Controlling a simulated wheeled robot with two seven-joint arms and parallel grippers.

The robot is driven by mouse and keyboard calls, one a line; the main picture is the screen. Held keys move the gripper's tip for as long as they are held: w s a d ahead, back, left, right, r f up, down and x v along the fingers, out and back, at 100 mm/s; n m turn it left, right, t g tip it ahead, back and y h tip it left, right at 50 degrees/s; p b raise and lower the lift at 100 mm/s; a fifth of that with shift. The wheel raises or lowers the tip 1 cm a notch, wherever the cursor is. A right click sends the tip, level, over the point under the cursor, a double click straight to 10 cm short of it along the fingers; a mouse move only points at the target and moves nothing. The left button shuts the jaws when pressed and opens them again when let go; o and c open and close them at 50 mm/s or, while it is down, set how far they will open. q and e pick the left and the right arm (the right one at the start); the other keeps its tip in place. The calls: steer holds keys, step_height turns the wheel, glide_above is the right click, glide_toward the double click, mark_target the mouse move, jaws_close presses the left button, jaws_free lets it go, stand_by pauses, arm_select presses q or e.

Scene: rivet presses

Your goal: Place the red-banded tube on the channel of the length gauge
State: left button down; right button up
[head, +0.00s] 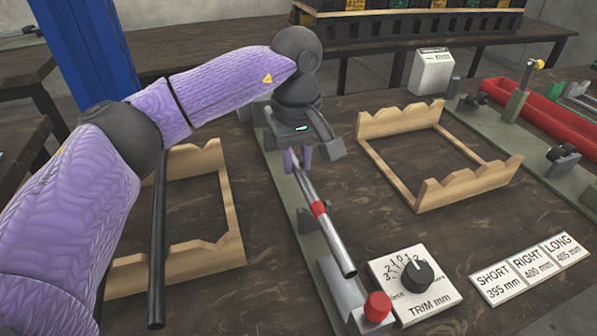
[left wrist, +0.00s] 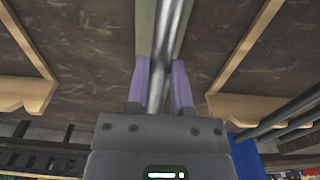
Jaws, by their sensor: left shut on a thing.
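The red-banded tube (head: 335,242) is a silver tube with a red band around it. My left gripper (head: 298,160) is shut on it near its far end, and the tube extends toward the front. In the left wrist view the tube (left wrist: 173,35) runs between the purple fingers (left wrist: 160,88). The length gauge (head: 291,200) is a long grey-green bar with grey blocks at its near end. The tube lies along and over the gauge in the picture; I cannot tell whether it touches the channel. My right gripper is not in view.
A wooden rack (head: 232,215) at left bears a dark tube (head: 157,235). An empty wooden rack (head: 470,188) stands at right. The trim dial (head: 415,275) and red button (head: 377,306) are near the gauge's front end. Length labels (head: 530,268) and a red tray (head: 540,110) are farther right.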

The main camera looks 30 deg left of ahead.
mark_target(297, 163)
arm_select(q)
steer(key=shift+f, duration=0.7)
steer(key=shift+r, duration=0.2)
steer(key=c, duration=0.5)
jaws_free()
steer(key=shift+r, duration=0.1)
step_height(297, 163, up, 12)
steer(key=p, duration=0.6)
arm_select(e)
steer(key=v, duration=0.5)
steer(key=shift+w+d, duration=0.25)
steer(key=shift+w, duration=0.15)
